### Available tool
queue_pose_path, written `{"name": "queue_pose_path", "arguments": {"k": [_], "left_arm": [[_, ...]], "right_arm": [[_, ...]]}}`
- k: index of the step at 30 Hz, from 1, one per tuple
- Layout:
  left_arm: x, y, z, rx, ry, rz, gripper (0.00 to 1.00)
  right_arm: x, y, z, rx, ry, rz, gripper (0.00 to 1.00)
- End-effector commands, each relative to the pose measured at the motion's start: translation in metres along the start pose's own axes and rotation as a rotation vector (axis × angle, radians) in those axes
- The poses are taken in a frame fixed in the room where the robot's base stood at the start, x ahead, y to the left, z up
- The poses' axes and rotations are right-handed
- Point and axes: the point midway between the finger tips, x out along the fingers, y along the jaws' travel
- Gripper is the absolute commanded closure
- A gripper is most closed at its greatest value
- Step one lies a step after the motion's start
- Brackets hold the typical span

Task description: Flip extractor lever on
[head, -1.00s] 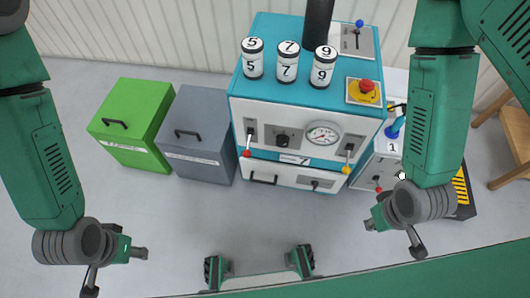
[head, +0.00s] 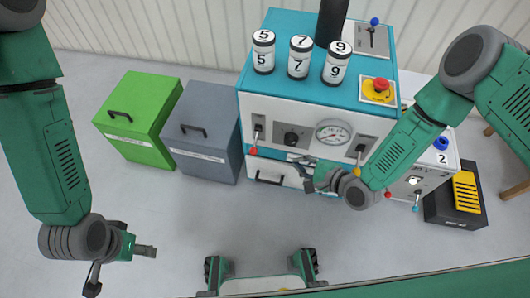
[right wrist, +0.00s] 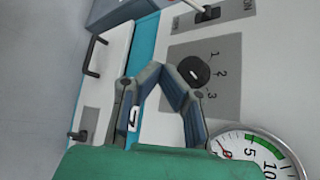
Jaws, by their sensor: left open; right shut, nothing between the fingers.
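Several levers show, and I cannot read which one is the extractor's. A red-tipped lever (head: 255,140) and a yellow-tipped lever (head: 358,158) are on the white front of the teal-topped machine (head: 288,108). A blue-tipped lever (head: 373,30) is on its top panel. My right gripper (head: 308,180) is shut and empty in front of the machine's lower front. In the right wrist view its fingers (right wrist: 150,75) are beside a black dial (right wrist: 195,71) numbered 1 to 3; part of a lever (right wrist: 207,14) shows at the top. My left gripper (head: 122,270) is open and empty over the floor.
A pressure gauge (head: 333,132) is on the front. Numbered cylinders (head: 300,57) and a red emergency button (head: 380,86) are on top. Green (head: 137,118) and grey (head: 203,132) bins stand left. A black-and-yellow box (head: 465,195) stands right.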

Motion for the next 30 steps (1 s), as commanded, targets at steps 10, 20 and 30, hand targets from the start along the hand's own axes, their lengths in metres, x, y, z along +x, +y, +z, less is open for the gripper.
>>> {"name": "queue_pose_path", "arguments": {"k": [10,20,30], "left_arm": [[0.000,0.000,0.000,0.000,0.000,0.000,0.45],[0.013,0.000,0.001,0.000,0.000,0.000,0.45],[0.030,0.000,0.002,0.000,0.000,0.000,0.45]], "right_arm": [[0.001,-0.001,0.000,0.014,-0.004,-0.005,1.00],[0.043,0.001,0.000,0.010,-0.006,-0.005,1.00],[0.105,0.000,0.011,0.012,-0.007,-0.003,1.00]]}}
